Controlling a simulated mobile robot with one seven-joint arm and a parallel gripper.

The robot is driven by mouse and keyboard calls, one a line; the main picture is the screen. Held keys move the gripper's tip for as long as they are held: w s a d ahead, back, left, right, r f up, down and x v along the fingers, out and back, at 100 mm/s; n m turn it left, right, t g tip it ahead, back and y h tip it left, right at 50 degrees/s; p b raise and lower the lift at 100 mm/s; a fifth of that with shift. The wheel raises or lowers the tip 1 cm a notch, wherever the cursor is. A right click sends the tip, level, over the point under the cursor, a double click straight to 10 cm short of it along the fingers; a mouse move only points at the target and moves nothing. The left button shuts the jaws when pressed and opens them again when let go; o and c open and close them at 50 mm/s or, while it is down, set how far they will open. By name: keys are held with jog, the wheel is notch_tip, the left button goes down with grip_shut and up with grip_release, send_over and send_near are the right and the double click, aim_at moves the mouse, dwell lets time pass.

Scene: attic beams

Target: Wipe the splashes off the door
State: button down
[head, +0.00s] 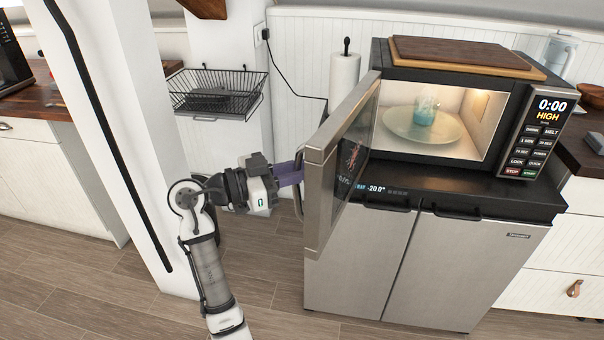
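The microwave (440,75) stands on top of a steel fridge with its door (322,205) swung wide open towards me. Reddish marks (353,157) show on the dark inner face of the door, seen at a steep angle. My gripper (291,174), with purple fingers, is at the outer side of the door, beside the door handle (299,205). The fingertips overlap the handle in the picture; whether they are closed around it I cannot tell. No wiping cloth shows in my gripper.
A blue-green glass (425,110) stands on the glass plate (394,125) in the lit microwave. A paper towel roll (343,80) stands behind the door. A wooden board (462,57) lies on top. A white post (120,120) and wire basket (212,95) are left of the door.

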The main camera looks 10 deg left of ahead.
jog(key=c, duration=1.7)
grip_release()
jog(key=shift+a, duration=0.1)
jog(key=b+v, duration=0.3)
jog(key=v, duration=1)
jog(key=shift+s+a+b, duration=0.25)
jog(key=shift+a+b, duration=0.05)
jog(key=shift+b, duration=0.1)
